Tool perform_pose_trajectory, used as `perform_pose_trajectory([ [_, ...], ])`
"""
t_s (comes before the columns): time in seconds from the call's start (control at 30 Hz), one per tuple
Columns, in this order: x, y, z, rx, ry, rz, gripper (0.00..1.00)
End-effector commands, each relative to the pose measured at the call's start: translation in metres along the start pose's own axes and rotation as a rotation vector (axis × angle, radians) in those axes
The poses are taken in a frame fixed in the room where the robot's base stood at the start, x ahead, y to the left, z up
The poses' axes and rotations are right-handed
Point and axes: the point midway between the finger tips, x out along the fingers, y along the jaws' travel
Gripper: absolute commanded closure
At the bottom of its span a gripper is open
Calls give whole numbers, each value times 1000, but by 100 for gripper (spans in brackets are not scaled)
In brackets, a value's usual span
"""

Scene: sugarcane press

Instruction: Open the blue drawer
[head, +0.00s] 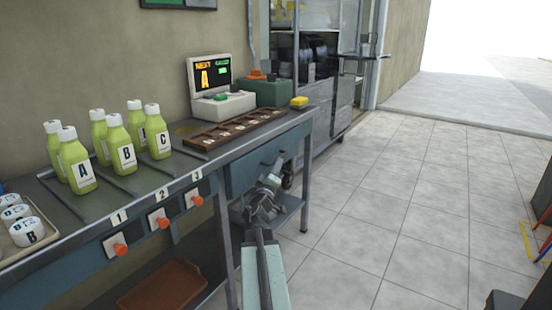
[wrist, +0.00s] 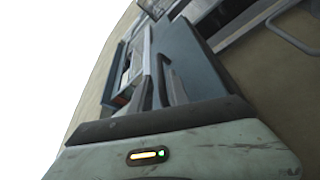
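The blue drawer (head: 240,177) is under the right end of the metal worktable, its front close beneath the tabletop edge. It looks shut in the head view. My gripper (head: 272,180) is right in front of the drawer, toward its right half, and covers part of its front. In the wrist view the blue drawer front (wrist: 192,62) is close beyond my fingers (wrist: 165,85).
The worktable (head: 75,236) carries green bottles (head: 117,146), a cup tray (head: 45,243), a brown sectioned tray (head: 238,128) and a screen unit (head: 210,75). Orange knobs (head: 163,223) line its front. A table leg (head: 306,190) stands right of the drawer.

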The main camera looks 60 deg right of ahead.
Motion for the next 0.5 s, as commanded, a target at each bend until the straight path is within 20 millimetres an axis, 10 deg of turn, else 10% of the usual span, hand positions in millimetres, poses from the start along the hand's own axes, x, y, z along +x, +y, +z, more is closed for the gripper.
perform_pose_trajectory([
  [0.2,43,-1,-5,0,4,-2,78],
  [0.5,50,-2,-5,1,6,-4,78],
])
